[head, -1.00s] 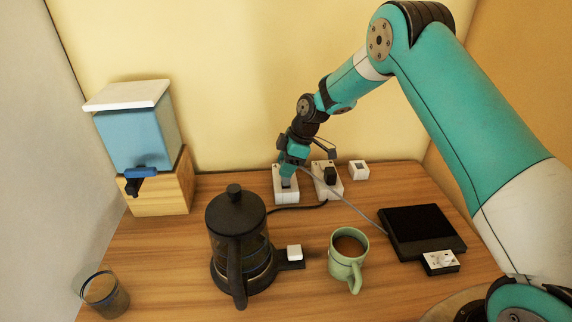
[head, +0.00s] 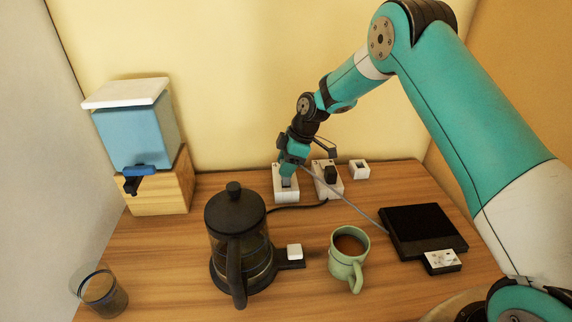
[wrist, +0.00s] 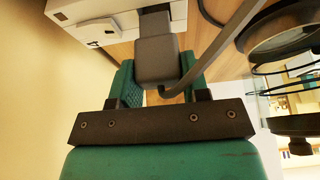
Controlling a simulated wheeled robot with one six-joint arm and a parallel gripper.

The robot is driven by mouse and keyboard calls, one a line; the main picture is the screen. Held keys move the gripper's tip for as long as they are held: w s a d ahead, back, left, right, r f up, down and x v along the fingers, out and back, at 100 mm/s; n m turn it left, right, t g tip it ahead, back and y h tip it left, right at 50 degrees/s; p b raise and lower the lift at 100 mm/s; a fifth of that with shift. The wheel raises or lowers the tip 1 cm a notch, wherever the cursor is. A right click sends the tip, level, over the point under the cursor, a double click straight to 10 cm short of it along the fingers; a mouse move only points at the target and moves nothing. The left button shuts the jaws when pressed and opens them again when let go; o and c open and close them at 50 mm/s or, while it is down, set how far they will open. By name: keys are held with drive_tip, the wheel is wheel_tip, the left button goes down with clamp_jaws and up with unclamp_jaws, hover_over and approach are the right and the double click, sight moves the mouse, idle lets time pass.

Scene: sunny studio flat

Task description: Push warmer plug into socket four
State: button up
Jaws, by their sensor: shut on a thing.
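My gripper (head: 287,176) is shut on a grey plug (wrist: 158,58), seen between its teal fingers in the wrist view. In the head view the gripper points down over the left white socket block (head: 287,196) near the back wall. The plug's narrower front end reaches the white block (wrist: 90,12) in the wrist view; I cannot tell how deep it sits. A grey cable (head: 345,204) runs from the plug toward the black flat plate (head: 420,230). The right socket block (head: 329,192) holds a black plug (head: 330,174). Socket numbers are not readable.
A black coffee press (head: 236,240) stands front left of the blocks, with a black cable behind it. A green mug (head: 347,268) stands between press and plate. A small white box (head: 359,170), water dispenser (head: 140,140) and glass (head: 103,294) are also on the wood table.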

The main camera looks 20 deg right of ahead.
drive_tip(key=shift+f+b, duration=1.7)
drive_tip(key=shift+b, duration=0.15)
idle(2.2)
drive_tip(key=shift+s+f, duration=0.15)
drive_tip(key=shift+f, duration=0.15)
idle(0.8)
drive_tip(key=o, duration=0.8)
drive_tip(key=shift+o, duration=1)
drive_tip(key=shift+r, duration=0.1)
drive_tip(key=o, duration=0.3)
drive_tip(key=shift+r, duration=0.1)
drive_tip(key=shift+w+r, duration=0.15)
drive_tip(key=shift+w, duration=0.15)
drive_tip(key=shift+c, duration=0.4)
